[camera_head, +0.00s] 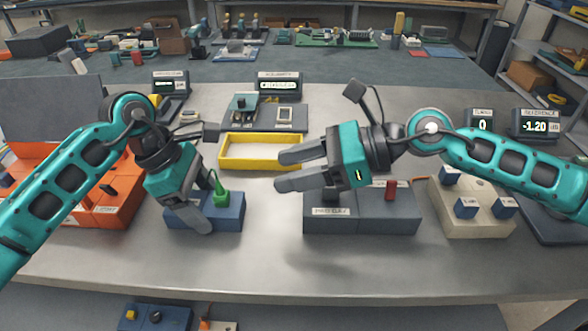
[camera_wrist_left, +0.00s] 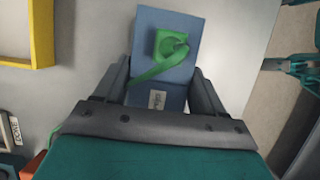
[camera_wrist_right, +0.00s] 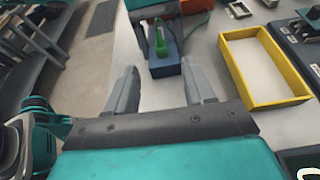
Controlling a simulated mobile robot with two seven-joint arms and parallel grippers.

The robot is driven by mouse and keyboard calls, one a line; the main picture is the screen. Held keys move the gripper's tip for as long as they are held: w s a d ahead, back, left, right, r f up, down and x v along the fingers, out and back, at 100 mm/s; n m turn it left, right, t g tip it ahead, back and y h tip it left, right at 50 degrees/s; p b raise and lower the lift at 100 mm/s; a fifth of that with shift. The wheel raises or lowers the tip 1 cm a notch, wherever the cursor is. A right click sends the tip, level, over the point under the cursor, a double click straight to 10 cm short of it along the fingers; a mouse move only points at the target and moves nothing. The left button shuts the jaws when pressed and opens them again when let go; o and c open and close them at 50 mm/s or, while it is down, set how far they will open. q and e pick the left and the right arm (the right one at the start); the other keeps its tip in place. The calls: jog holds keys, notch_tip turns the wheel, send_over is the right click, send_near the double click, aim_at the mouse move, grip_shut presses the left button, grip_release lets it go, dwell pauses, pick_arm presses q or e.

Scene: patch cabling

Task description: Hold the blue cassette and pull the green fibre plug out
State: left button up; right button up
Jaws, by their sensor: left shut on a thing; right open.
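The blue cassette (camera_head: 230,212) sits on the grey table at the left front. The green fibre plug (camera_head: 221,196) stands upright in it, with a green cable running from its top. My left gripper (camera_head: 205,220) is shut on the blue cassette; in the left wrist view its fingers (camera_wrist_left: 164,92) lie on both sides of the cassette (camera_wrist_left: 165,22), and the plug (camera_wrist_left: 172,45) shows between and beyond them. My right gripper (camera_head: 280,170) is open and empty, to the right of the plug. The right wrist view shows the plug (camera_wrist_right: 160,42) beyond its open fingers (camera_wrist_right: 162,90).
A yellow tray (camera_head: 262,165) lies empty behind the cassette. A dark grey block (camera_head: 360,222) with a red piece stands below my right gripper. An orange bin (camera_head: 112,215) is at the left. A beige block (camera_head: 470,225) with blue cubes stands at the right.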

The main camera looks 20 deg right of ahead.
aim_at(224, 193)
pick_arm(q)
jog(key=shift+s+f, duration=0.15)
jog(key=shift+f, duration=0.15)
pick_arm(e)
jog(key=x, duration=0.8)
jog(key=f+x, duration=0.1)
jog(key=x, duration=0.3)
jog(key=shift+s+d, duration=0.2)
jog(key=shift+c, duration=0.2)
grip_shut()
dwell(0.5)
dwell(0.5)
pick_arm(q)
jog(key=shift+a, duration=0.1)
pick_arm(e)
jog(key=shift+r, duration=0.75)
dwell(0.8)
